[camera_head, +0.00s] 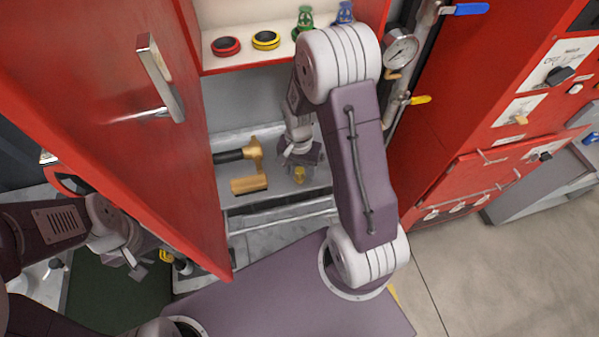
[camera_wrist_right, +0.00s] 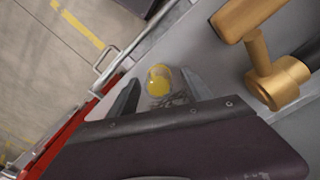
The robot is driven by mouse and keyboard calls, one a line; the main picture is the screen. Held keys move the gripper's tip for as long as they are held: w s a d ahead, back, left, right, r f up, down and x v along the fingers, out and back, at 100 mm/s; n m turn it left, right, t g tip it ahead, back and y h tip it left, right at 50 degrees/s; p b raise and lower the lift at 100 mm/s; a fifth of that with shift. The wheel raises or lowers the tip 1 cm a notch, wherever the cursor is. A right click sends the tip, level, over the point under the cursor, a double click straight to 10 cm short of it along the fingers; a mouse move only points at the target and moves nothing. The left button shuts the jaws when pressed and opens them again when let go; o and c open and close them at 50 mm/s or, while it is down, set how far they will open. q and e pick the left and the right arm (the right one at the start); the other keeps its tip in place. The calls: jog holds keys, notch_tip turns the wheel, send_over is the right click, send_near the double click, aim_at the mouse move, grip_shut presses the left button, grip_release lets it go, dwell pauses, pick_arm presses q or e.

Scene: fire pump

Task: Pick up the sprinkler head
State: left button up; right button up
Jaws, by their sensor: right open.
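A small yellow sprinkler head (camera_head: 299,174) sits on the grey lower shelf (camera_head: 280,196) of the open red cabinet. In the right wrist view the yellow head (camera_wrist_right: 158,78) shows from above between the two fingers. My right gripper (camera_head: 301,163) is open and points down over it, with a finger on each side. I cannot tell whether the fingers touch it. My left gripper (camera_head: 150,262) is low at the left, in front of the cabinet door; its jaws are too small and covered to judge.
A brass tool with a black handle (camera_head: 250,153) lies left of my right gripper. The upper shelf holds red (camera_head: 226,46) and yellow discs (camera_head: 266,40) and green (camera_head: 304,20) and blue fittings (camera_head: 344,12). The open red door (camera_head: 120,110) stands at the left.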

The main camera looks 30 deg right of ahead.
aim_at(300, 168)
jog(key=shift+s+r, duration=0.15)
jog(key=shift+s, duration=0.05)
grip_shut()
jog(key=shift+w, duration=0.1)
notch_tip(300, 168, up, 4)
jog(key=shift+w+r+b, duration=0.1)
jog(key=shift+b, duration=0.2)
jog(key=s+d+r, duration=0.2)
jog(key=s+r, duration=0.1)
jog(key=s, duration=0.2)
jog(key=s+d+r+b, duration=0.1)
jog(key=s+d+r, duration=0.1)
jog(key=s, duration=0.4)
jog(key=shift+d+r, duration=0.35)
jog(key=shift+r, duration=0.5)
